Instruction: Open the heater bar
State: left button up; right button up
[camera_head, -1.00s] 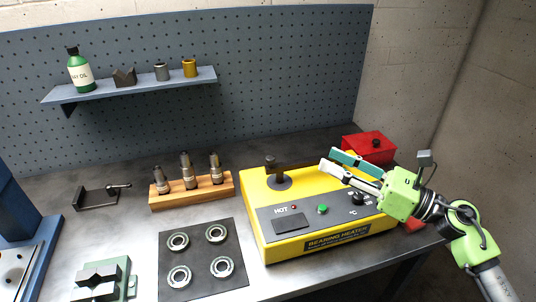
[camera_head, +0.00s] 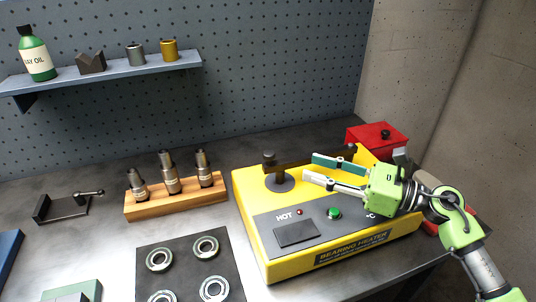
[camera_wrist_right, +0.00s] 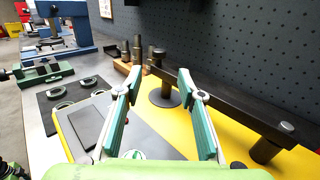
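The yellow bearing heater (camera_head: 250,215) stands on the bench. Its dark heater bar (camera_head: 300,167) runs from the left post (camera_head: 279,182) toward the back right, partly hidden by my right gripper. In the right wrist view the bar (camera_wrist_right: 235,103) lies across from the round-based post (camera_wrist_right: 166,95) to a second post (camera_wrist_right: 264,151) at the right. My right gripper (camera_head: 308,167) is open and empty, its fingers pointing left over the heater near the bar. In the wrist view the gap between the fingertips (camera_wrist_right: 160,75) faces the left post. My left gripper is out of view.
A red box (camera_head: 370,134) stands behind the heater. A wooden block (camera_head: 180,197) with several metal tools is left of it. A dark mat (camera_head: 185,260) with bearing rings lies in front-left. The pegboard wall (camera_head: 270,70) bounds the back.

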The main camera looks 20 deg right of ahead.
aim_at(269, 152)
jog(key=p+x, duration=0.1)
jog(key=x, duration=0.2)
jog(key=p+x, duration=0.1)
jog(key=x, duration=0.3)
jog(key=p+x, duration=0.2)
jog(key=x, duration=0.2)
jog(key=shift+r, duration=0.25)
jog(key=shift+x, duration=0.75)
jog(key=shift+f, duration=0.15)
grip_shut()
